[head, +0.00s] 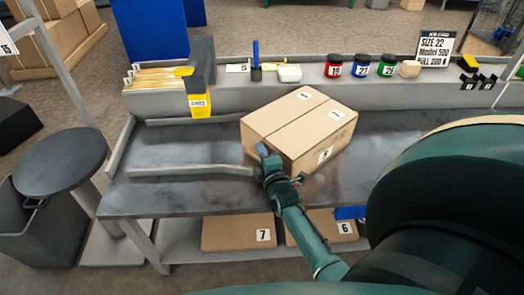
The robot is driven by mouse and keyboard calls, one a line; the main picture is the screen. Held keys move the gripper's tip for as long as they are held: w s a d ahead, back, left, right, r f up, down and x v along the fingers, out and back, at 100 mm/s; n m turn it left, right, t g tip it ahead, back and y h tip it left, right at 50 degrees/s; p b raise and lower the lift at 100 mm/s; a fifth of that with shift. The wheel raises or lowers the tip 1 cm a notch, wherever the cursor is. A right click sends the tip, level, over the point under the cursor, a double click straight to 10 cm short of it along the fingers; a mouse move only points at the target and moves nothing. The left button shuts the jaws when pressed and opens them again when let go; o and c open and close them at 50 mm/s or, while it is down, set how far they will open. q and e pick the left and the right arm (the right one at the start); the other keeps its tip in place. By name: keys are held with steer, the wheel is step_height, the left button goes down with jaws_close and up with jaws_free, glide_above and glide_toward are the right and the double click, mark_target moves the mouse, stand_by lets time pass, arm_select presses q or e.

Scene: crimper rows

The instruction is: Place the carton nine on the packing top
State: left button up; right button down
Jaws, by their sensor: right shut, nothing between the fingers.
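A brown cardboard carton (272,127) sits on the grey packing top (190,181), set at an angle and back near the raised shelf. It has several white number labels, too small to read surely; the one on its front side may be a 9. My right gripper (264,156) is shut and empty at the carton's front left side. It hides a little of that side, and I cannot tell whether it touches. My left gripper is not in view.
Cartons marked 7 (225,234) and 6 (328,226) lie on the lower shelf. The raised back shelf holds red (333,66), blue (361,66) and green (387,66) pots. A round stool (60,162) stands left. The top's left part is clear apart from low rails.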

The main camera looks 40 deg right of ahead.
mark_target(281, 142)
steer(key=d, duration=0.7)
steer(key=shift+s+d, duration=0.15)
steer(key=shift+s, duration=0.05)
